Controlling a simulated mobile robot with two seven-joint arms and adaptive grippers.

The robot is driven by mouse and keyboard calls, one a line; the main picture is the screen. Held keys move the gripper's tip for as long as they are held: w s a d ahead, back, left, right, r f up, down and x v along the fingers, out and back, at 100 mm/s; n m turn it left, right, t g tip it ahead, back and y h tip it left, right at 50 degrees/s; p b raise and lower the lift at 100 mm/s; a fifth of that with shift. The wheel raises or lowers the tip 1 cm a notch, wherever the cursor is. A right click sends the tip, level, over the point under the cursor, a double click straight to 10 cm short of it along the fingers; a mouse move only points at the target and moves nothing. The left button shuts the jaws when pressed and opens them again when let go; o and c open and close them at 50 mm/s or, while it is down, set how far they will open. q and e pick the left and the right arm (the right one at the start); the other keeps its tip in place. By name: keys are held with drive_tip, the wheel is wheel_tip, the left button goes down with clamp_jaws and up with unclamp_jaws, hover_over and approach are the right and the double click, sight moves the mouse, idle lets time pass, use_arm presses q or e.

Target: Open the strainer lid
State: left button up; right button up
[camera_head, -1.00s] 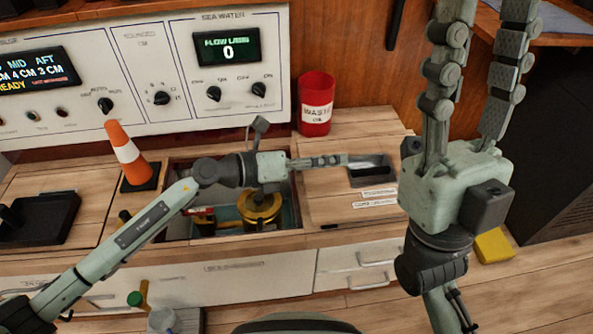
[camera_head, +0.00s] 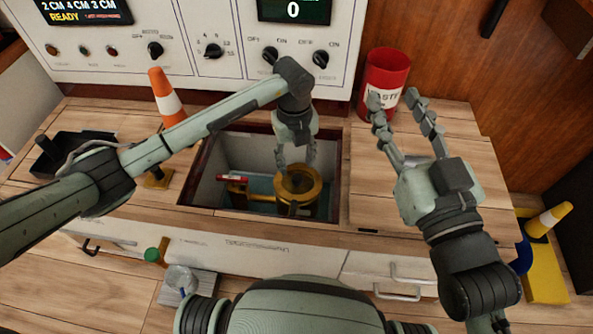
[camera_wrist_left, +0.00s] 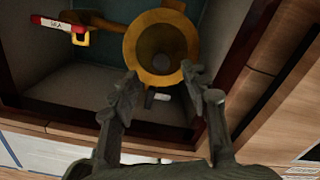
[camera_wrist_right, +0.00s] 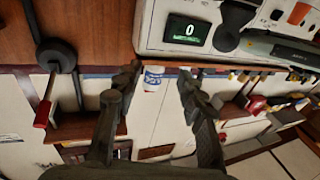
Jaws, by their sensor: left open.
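The brass strainer (camera_head: 298,203) stands in a square recess in the wooden counter. In the left wrist view its round brass top (camera_wrist_left: 135,50) shows a deep hollow with a grey round spot in the middle; I cannot tell whether this is a lid or the open body. My left gripper (camera_head: 296,165) points down over the strainer. Its fingers are spread and empty, near the rim closest to me in the left wrist view; contact is unclear. My right gripper (camera_head: 396,97) is open and empty, raised over the counter to the right.
A red-handled valve (camera_head: 232,179) sits left of the strainer inside the recess (camera_head: 204,165). A red waste bin (camera_head: 385,78) stands behind my right gripper. An orange cone (camera_head: 166,98) stands left of the recess. A control panel (camera_head: 232,55) rises behind. The counter right of the recess is mostly clear.

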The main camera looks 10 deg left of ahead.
sight(297, 177)
use_arm(q)
wheel_tip(297, 177, down, 4)
drive_tip(key=shift+f+b, duration=0.15)
drive_tip(key=shift+b, duration=0.15)
drive_tip(key=shift+d+f, duration=0.1)
drive_tip(key=shift+f, duration=0.4)
use_arm(e)
drive_tip(key=r, duration=0.1)
drive_tip(key=s+r+t+y, duration=0.1)
drive_tip(key=r, duration=0.1)
drive_tip(key=a+r+t, duration=0.1)
drive_tip(key=shift+s+a+r, duration=0.1)
drive_tip(key=shift+s+r, duration=0.1)
use_arm(q)
clamp_jaws()
